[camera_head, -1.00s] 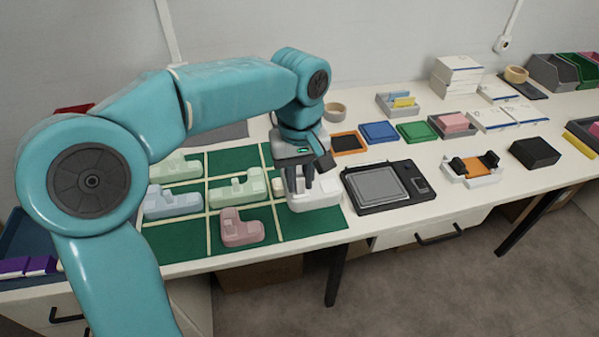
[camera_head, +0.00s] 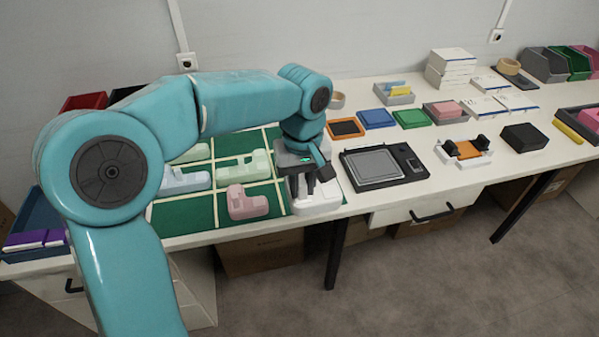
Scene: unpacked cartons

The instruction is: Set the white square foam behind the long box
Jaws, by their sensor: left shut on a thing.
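The white foam (camera_head: 322,200) is a pale stepped block at the right front cell of the green gridded mat (camera_head: 282,223). My left gripper (camera_head: 304,194) points down and is shut on this white foam. The fingers and wrist hide part of the foam, so its full outline does not show. It sits at the mat or very close above it; I cannot tell which. I cannot tell for certain which thing is the long box. My right gripper is not in view.
Pink (camera_head: 247,203), blue (camera_head: 186,181) and green (camera_head: 243,167) foam pieces lie in other mat cells. A black scale (camera_head: 383,166) stands just right of the mat. Small coloured trays (camera_head: 376,118) and a stack of white boxes (camera_head: 452,68) are farther back.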

